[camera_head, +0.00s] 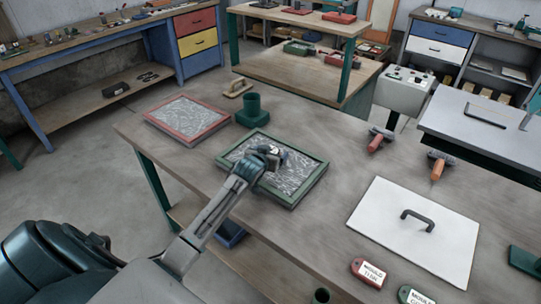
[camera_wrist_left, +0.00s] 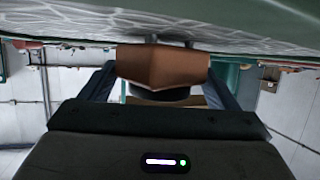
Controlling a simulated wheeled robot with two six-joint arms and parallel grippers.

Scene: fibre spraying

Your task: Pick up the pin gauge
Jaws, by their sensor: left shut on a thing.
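My left gripper (camera_head: 270,154) reaches over the green-framed tray (camera_head: 318,174) of grey fibre mesh in the head view. In the left wrist view its two dark fingers are shut on a brown, faceted block (camera_wrist_left: 162,64), which I take to be the pin gauge's body. Short grey stubs show at the block's edge on the side of the mesh surface (camera_wrist_left: 90,22). The block is close to the mesh; I cannot tell whether it touches. In the head view the hand mostly hides the gauge. My right gripper is not in view.
A red-framed tray (camera_head: 188,118) and a green cup (camera_head: 252,108) stand beyond the green tray. A white panel with a black handle (camera_head: 415,240) lies right.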

